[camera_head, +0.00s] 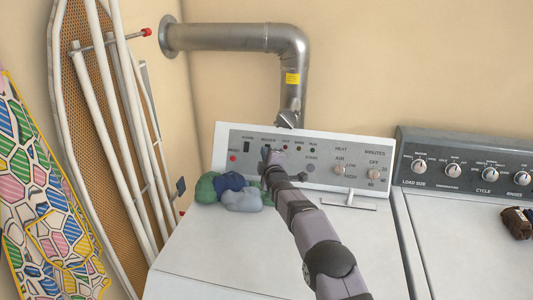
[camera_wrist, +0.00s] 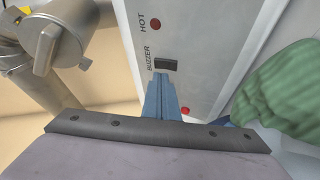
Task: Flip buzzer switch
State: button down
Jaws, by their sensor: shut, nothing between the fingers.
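The buzzer switch (camera_wrist: 166,65) is a small black rocker beside the printed word BUZZER on the dryer's control panel (camera_wrist: 200,30). My gripper (camera_wrist: 161,78) is shut and empty, its blue fingers pointing at the panel. In the wrist view the fingertips reach the near edge of the switch; I cannot tell whether they touch it. In the head view my gripper (camera_head: 266,154) is at the upper left part of the panel (camera_head: 328,149) and covers part of it. Which way the switch is set is too small to tell.
Green and blue cloths (camera_head: 241,198) lie on the dryer top at the panel's left. Another black switch (camera_head: 246,147) and a red light (camera_head: 233,158) sit left of my gripper. A metal duct (camera_head: 240,38) rises behind. A washer (camera_head: 465,165) stands at right; an ironing board (camera_head: 75,150) leans left.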

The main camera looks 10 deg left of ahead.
jog(key=shift+s, duration=0.1)
dwell(0.3)
jog(key=shift+s+a+r+p, duration=0.1)
jog(key=shift+s+r+p, duration=0.35)
jog(key=shift+s+r, duration=0.25)
jog(key=shift+s+r+p, duration=0.25)
jog(key=shift+s+r, duration=0.15)
jog(key=shift+s, duration=0.25)
jog(key=shift+s+r+p, duration=0.2)
jog(key=shift+s+r, duration=0.2)
jog(key=shift+s, duration=0.2)
